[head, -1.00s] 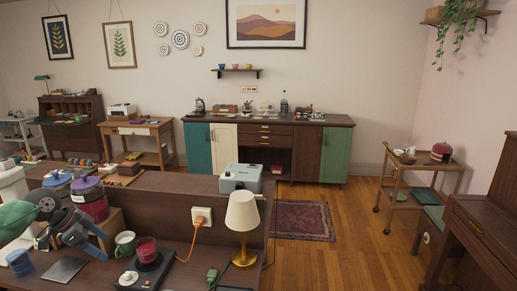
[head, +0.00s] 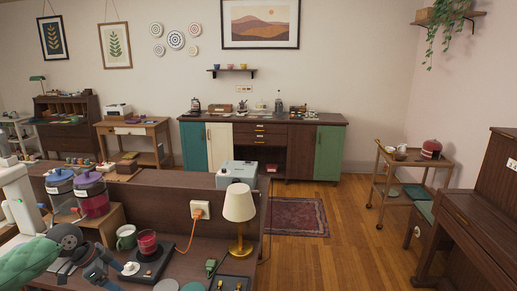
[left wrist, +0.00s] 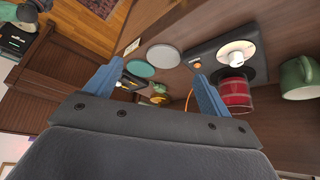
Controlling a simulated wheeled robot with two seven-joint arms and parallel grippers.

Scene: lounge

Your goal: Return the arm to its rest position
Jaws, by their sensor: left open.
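My left arm comes in at the bottom left of the head view. Its gripper (head: 112,266) is low over the desk, left of a dark plate (head: 148,275) that bears a red jar (head: 147,243) and a small white knobbed disc (head: 130,268). In the left wrist view my left gripper (left wrist: 155,87) shows two blue fingers spread wide, with nothing between them. The dark plate (left wrist: 206,58), red jar (left wrist: 234,93) and white disc (left wrist: 237,52) lie beyond the right finger there. My right gripper is not in view.
A green mug (head: 126,238) stands behind the plate, and a lamp (head: 239,210) right of it. Two lidded canisters (head: 92,195) stand left. A grey disc (left wrist: 163,57) and a teal disc (left wrist: 140,68) lie on the desk. Open floor (head: 350,235) is beyond.

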